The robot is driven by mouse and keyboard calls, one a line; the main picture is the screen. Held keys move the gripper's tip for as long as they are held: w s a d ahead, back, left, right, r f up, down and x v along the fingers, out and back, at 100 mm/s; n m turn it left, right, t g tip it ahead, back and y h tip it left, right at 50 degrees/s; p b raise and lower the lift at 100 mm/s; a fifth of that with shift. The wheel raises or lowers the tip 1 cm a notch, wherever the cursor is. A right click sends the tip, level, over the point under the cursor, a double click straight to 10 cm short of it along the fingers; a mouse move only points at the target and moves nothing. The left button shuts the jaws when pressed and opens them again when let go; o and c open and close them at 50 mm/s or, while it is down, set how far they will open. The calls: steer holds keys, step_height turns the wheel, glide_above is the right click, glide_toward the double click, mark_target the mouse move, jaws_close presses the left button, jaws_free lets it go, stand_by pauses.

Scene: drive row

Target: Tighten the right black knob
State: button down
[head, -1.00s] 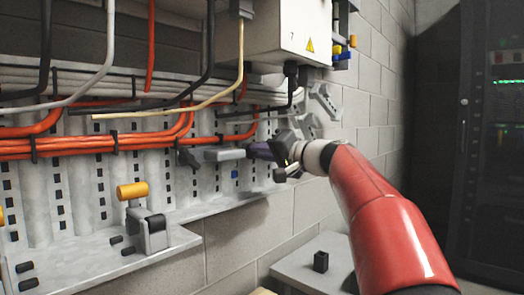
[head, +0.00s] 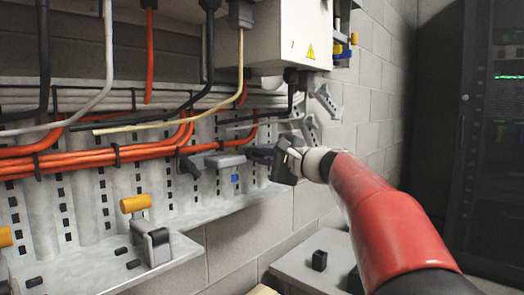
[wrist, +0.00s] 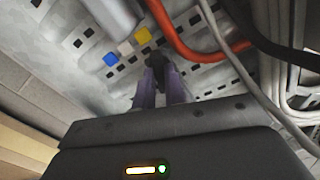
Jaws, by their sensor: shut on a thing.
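The right black knob (wrist: 155,62) shows in the wrist view between the tips of my gripper (wrist: 158,80), whose two purple fingers are shut on it. In the head view my gripper (head: 260,155) reaches in from the right at the right end of a grey block (head: 225,160) on the slotted wall panel. Its fingers hide most of the right knob there. A second black knob (head: 188,165) stands at the left end of the grey block, clear of my gripper. I cannot tell how tight the right knob is.
Orange cables (head: 90,160) and a pale cable (head: 170,125) run close above and left. A white cabinet (head: 285,35) hangs overhead. A grey ledge with an orange-handled clamp (head: 137,204) is lower left. A small black block (head: 319,260) sits on a grey table (head: 300,270) below.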

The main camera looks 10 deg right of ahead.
steer(key=m+p, duration=0.2)
steer(key=m, duration=0.1)
steer(key=shift+r+m, duration=0.2)
steer(key=shift+m, duration=0.1)
steer(key=shift+f+m+p, duration=0.1)
steer(key=shift+m+p, duration=0.65)
steer(key=shift+m, duration=0.45)
steer(key=c, duration=1.5)
jaws_free()
steer(key=shift+o, duration=0.2)
steer(key=v, duration=0.8)
steer(key=shift+b, duration=0.45)
steer(key=shift+w, duration=0.1)
